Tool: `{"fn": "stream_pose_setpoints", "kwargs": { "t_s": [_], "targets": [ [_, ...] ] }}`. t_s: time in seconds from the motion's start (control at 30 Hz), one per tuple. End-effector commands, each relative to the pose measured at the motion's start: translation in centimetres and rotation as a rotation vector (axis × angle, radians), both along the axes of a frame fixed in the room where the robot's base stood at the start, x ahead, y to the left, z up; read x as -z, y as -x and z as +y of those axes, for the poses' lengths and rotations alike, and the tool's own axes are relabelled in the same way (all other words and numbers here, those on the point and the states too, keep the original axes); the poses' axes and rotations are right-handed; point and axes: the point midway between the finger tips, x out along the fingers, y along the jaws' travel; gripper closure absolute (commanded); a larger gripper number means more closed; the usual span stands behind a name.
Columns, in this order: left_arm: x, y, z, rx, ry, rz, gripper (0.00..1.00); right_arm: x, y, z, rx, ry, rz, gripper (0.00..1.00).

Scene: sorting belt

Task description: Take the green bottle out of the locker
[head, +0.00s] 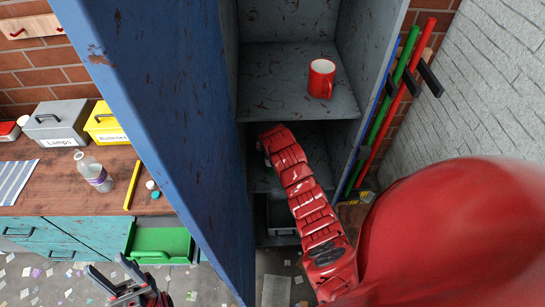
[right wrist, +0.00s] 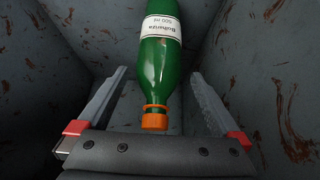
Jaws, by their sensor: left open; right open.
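The green bottle (right wrist: 162,65) shows in the right wrist view, with a white label and an orange cap (right wrist: 154,119). Its cap end points toward my right gripper (right wrist: 159,76). That gripper is open, with one finger on each side of the bottle and a visible gap on both sides. In the head view my right arm reaches into the locker (head: 170,110), into the compartment below the mug's shelf. The bottle is hidden there. My left gripper (head: 107,268) is open and empty at the lower left, outside the locker.
A red mug (head: 321,78) stands on the locker shelf (head: 280,100) above my right arm. Rust-marked grey walls surround the bottle closely. At left, a workbench (head: 60,195) holds bins and a clear bottle (head: 93,172); its green drawer (head: 160,250) stands open.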

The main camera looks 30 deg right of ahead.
Motion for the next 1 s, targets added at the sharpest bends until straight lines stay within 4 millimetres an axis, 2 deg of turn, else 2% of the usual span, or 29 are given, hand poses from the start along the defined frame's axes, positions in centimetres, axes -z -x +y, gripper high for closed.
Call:
{"fn": "stream_pose_setpoints", "kwargs": {
  "t_s": [0.03, 0.1, 0.33, 0.7, 1.0],
  "targets": [
    [-0.9, 0.0, 0.0, 0.000, 0.000, 0.000, 0.50, 0.0, -0.2, -0.1, 0.001, -0.001, 0.004, 0.00],
    [-1.5, 0.0, 0.0, 0.000, 0.000, 0.000, 0.50, 0.7, -0.4, -0.4, 0.001, -0.001, 0.005, 0.00],
    [-2.0, 0.0, 0.0, 0.000, 0.000, 0.000, 0.50, 2.5, -1.3, -0.8, 0.001, 0.000, 0.002, 0.00],
    [-2.0, 0.0, 0.0, 0.000, 0.000, 0.000, 0.50, 2.9, -1.6, -0.9, 0.000, 0.000, -0.001, 0.00],
    [-2.0, 0.0, 0.0, 0.000, 0.000, 0.000, 0.50, 2.9, -1.5, -0.9, 0.000, 0.000, -0.001, 0.54]
  ]
}}
